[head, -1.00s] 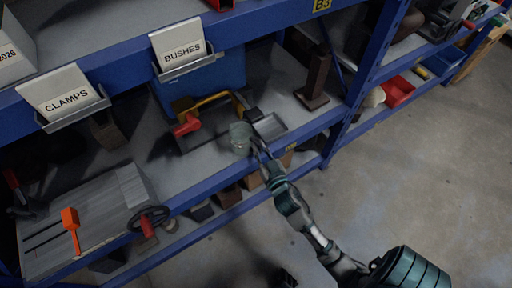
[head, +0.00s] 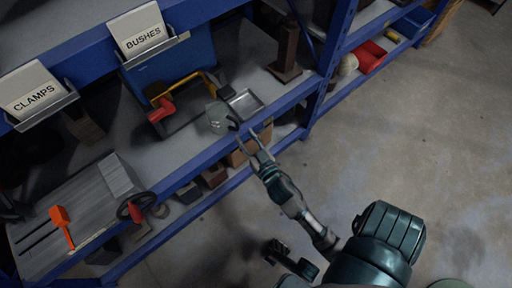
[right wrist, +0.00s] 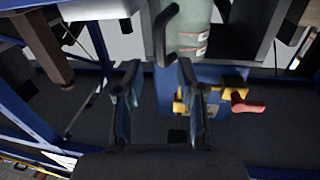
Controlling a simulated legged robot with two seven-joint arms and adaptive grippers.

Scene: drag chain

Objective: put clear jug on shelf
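The clear jug (head: 219,117), greenish with a dark handle, appears to stand on the middle shelf (head: 185,155) near its front edge, left of a grey metal tray. In the right wrist view the jug (right wrist: 194,28) shows at the top, its dark handle toward my fingers. My right gripper (head: 260,132) is open and empty just in front of the jug, with a gap between. In the right wrist view the two fingers (right wrist: 157,82) are spread, with nothing between them. My left gripper cannot be made out in any view.
The grey tray (head: 245,102) stands right beside the jug. A yellow and red tool (head: 163,108) lies behind it, and a brown post (head: 286,42) stands at right. A grey vise-like block (head: 75,205) fills the shelf's left. Blue shelf beams and uprights surround the space.

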